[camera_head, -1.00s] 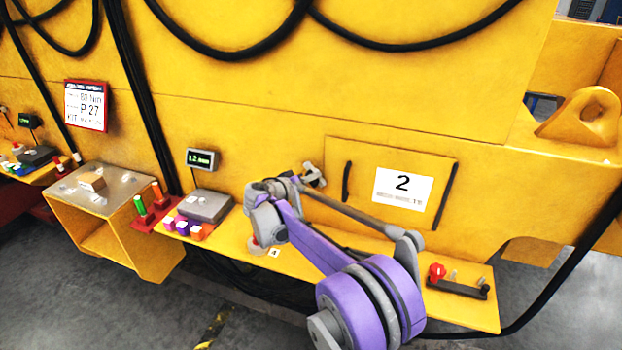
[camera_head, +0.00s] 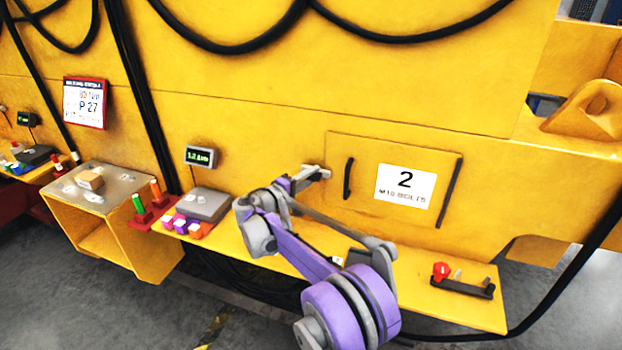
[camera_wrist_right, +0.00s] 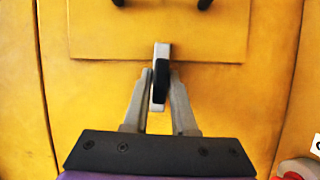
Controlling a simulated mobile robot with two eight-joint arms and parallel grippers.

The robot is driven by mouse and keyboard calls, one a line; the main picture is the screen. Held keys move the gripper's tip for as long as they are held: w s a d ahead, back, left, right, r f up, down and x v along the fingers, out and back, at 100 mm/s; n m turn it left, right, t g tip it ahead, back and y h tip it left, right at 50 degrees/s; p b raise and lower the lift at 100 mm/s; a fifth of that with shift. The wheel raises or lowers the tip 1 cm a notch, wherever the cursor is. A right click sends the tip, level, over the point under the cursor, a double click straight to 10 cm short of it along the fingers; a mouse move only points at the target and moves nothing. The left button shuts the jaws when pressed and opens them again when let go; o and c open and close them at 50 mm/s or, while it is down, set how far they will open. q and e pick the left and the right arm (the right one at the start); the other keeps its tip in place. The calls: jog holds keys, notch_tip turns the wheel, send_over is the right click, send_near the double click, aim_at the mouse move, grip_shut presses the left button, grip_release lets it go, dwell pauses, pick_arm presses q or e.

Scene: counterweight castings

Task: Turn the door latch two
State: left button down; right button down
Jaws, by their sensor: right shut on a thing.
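Door two (camera_head: 370,160) is a yellow panel with a white "2" label and a black handle at each side. It looks closed. Its latch (camera_head: 318,172) is a small grey bar with a black part at the door's left edge. In the right wrist view the latch (camera_wrist_right: 161,62) stands along the picture's height and reaches over the door's edge. My right gripper (camera_wrist_right: 160,88) is shut on the latch, one finger on each side. In the head view the right gripper (camera_head: 303,177) is partly hidden by its own wrist. My left gripper is not in view.
Below the door, a yellow ledge (camera_head: 450,309) carries a black holder with a red knob (camera_head: 441,270). To the left are a grey scale (camera_head: 206,204), small colored blocks (camera_head: 180,225) and a metal-topped yellow box (camera_head: 120,184). Black cables hang above.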

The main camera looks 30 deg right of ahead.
jog(key=shift+n, duration=0.4)
jog(key=c, duration=0.8)
grip_release()
jog(key=b+v, duration=0.1)
jog(key=v, duration=0.9)
jog(key=shift+s+a+f, duration=0.1)
jog(key=shift+s+a, duration=0.05)
jog(key=shift+a, duration=0.25)
